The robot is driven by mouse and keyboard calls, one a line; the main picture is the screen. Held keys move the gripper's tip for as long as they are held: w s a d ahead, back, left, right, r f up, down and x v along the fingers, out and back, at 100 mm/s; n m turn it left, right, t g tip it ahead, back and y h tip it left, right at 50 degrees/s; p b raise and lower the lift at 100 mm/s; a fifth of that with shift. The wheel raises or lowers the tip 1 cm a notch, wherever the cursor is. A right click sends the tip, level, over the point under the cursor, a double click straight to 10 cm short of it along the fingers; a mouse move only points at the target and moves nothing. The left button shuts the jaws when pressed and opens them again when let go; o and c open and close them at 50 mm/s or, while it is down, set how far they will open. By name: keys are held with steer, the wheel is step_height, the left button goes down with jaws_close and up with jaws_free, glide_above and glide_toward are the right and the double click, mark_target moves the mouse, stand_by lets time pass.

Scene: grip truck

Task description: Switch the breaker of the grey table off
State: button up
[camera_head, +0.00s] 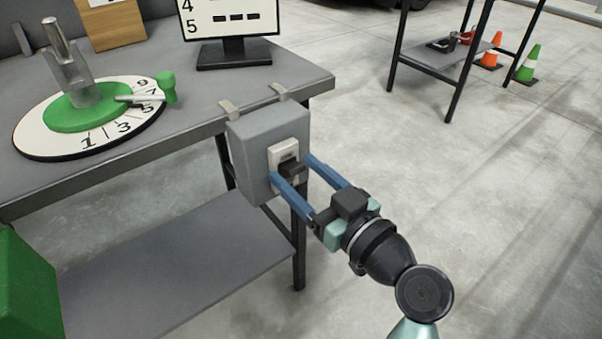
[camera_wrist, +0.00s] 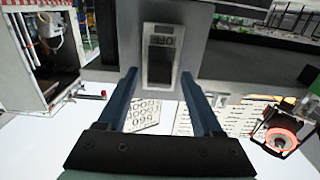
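The grey breaker box (camera_head: 248,150) hangs by two hooks from the front edge of the grey table (camera_head: 215,90). Its pale switch plate (camera_head: 283,149) has a small label at the top and a black lever (camera_head: 292,170) below it. The plate also shows in the wrist view (camera_wrist: 147,68), with the dark lever (camera_wrist: 160,56) under the label. My gripper (camera_head: 289,166) is open, its two blue fingers pointing at the box, one on each side of the lever. In the wrist view the fingers (camera_wrist: 160,74) stand apart with nothing gripped between them. Contact with the plate cannot be told.
A numbered dial (camera_head: 85,125) with a green hub and handle and a monitor (camera_head: 234,45) stand on the table. A green object (camera_head: 28,290) is at lower left. A second table (camera_head: 440,68) and cones (camera_head: 527,65) are at the back right. The floor on the right is clear.

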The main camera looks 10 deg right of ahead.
jaws_close()
steer(key=shift+f, duration=0.15)
